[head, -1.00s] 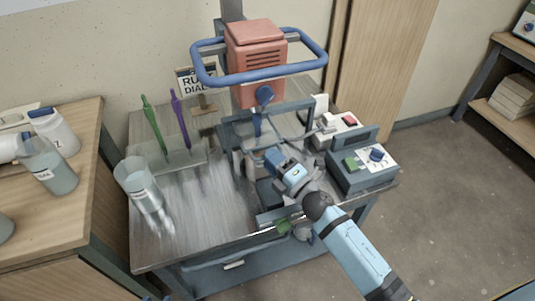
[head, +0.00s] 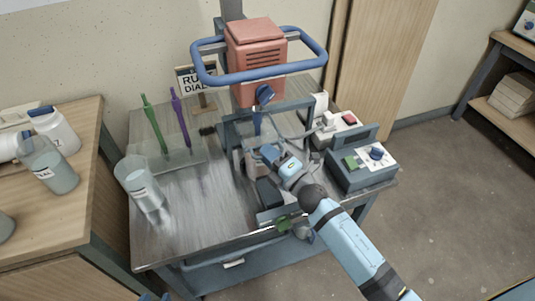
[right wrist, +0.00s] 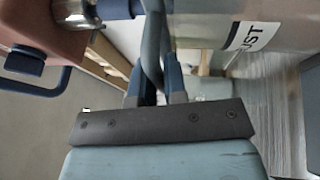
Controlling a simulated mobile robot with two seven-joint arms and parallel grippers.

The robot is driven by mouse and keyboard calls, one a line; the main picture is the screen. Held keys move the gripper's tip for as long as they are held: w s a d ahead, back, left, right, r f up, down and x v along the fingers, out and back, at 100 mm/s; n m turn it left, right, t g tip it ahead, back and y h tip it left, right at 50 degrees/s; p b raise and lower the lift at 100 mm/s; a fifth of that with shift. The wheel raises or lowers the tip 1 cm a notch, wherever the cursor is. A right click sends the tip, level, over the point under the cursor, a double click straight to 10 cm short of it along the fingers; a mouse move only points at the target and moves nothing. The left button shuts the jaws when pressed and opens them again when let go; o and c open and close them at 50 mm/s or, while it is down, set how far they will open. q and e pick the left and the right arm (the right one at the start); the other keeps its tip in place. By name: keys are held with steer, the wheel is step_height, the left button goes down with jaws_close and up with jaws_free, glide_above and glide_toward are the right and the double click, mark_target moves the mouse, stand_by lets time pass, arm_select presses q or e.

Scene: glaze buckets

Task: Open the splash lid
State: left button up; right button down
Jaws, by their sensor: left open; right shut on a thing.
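My right gripper (head: 268,153) reaches in over the front of the mixing stand. In the right wrist view its two dark blue fingers (right wrist: 155,88) are closed around a thin dark grey bar (right wrist: 152,45), which looks like the splash lid's handle. The lid itself is hard to make out among the blue frame (head: 240,122) and the clear parts below the mixer. A labelled clear container (right wrist: 210,22) is close beside the fingers in the wrist view. My left gripper (head: 155,297) shows only as blue tips at the bottom edge, open and empty.
A red mixer head (head: 256,60) with a blue ring handle stands above. A control box (head: 362,165) is on the right of the cart. A clear jug (head: 140,180) and a rack with green and purple sticks (head: 180,155) stand left. The cart's front left is bare.

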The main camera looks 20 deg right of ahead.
arm_select(q)
steer(key=shift+f, duration=0.1)
arm_select(e)
steer(key=d, duration=1.2)
steer(key=shift+w, duration=0.25)
steer(key=c, duration=1.2)
jaws_free()
steer(key=shift+r, duration=0.1)
steer(key=shift+o, duration=0.2)
arm_select(q)
steer(key=shift+f+b, duration=0.1)
steer(key=shift+b, duration=0.45)
arm_select(e)
steer(key=v, duration=1.3)
steer(key=shift+s, duration=0.35)
